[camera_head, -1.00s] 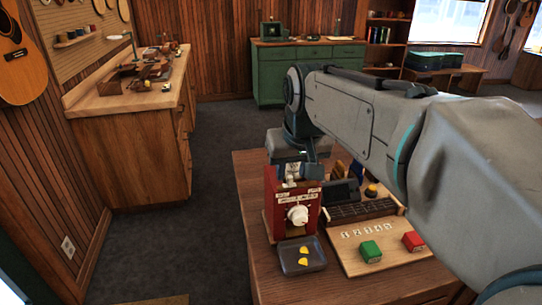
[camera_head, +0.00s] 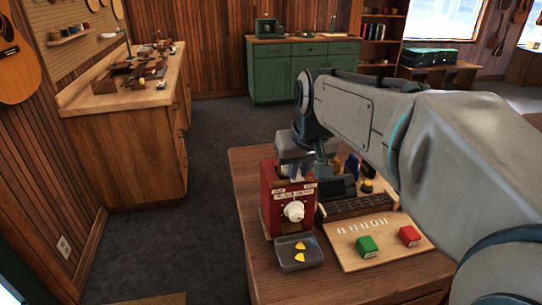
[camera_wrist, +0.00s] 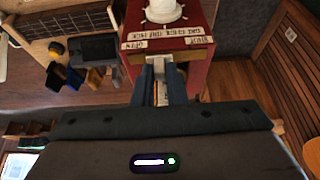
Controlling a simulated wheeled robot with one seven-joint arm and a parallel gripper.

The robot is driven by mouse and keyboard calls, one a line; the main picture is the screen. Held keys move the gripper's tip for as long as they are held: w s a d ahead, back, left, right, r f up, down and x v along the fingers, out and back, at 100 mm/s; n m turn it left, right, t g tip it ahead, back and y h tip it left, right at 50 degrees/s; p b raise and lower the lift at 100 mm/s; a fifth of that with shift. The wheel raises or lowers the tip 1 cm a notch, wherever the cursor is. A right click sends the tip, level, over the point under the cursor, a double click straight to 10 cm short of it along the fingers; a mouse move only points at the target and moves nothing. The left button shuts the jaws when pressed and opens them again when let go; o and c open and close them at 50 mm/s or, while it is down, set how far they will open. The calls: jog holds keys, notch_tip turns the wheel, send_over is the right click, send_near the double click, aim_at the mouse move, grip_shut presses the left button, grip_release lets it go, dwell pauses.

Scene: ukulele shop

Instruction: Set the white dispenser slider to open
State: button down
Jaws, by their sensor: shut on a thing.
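The red dispenser (camera_head: 271,207) stands upright on the near wooden table, with a round white knob (camera_head: 293,211) on its front. It also shows in the wrist view (camera_wrist: 195,73), with small printed labels along its top edge, too blurred to read surely. My gripper (camera_wrist: 160,82) is at the top of the dispenser, its fingers shut on a small pale piece, apparently the white slider (camera_wrist: 158,68). The fingers mostly hide it. In the head view my gripper (camera_head: 303,174) is right of the dispenser's middle.
A dark tray (camera_head: 286,256) with yellow picks sits before the dispenser. A grey device (camera_head: 338,187) stands close behind.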

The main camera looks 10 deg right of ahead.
jog(key=shift+d, duration=0.55)
jog(key=c, duration=1.5)
grip_release()
jog(key=shift+d, duration=0.25)
jog(key=shift+o, duration=0.2)
jog(key=shift+a, duration=0.1)
jog(key=shift+a, duration=0.1)
jog(key=v, duration=1.4)
jog(key=shift+s+f, duration=0.1)
jog(key=shift+f, duration=0.1)
